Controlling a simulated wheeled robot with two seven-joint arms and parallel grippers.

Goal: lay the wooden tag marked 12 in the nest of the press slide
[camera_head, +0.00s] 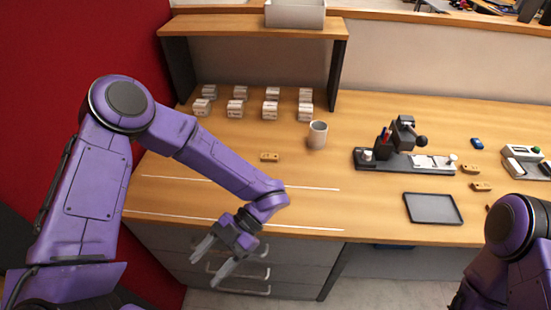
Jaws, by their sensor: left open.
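Several small wooden tags lie on the table; their markings are too small to read, so I cannot tell which is 12. One wooden tag (269,157) lies alone left of centre, and other tags lie at the right, such as the wooden tag (471,168) and another wooden tag (481,187). The dark press (404,160) stands right of centre, with a pale plate (423,161) on its base; I cannot make out the nest clearly. My left gripper (205,272) is open and empty, in front of the table edge by the drawers. My right gripper is out of view.
A grey mug (317,134) stands behind the lone tag, near rows of white blocks (236,107) under the shelf (250,27). A dark tray (433,209) lies before the press. A white device (524,162) stands at right. The table's front left is clear.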

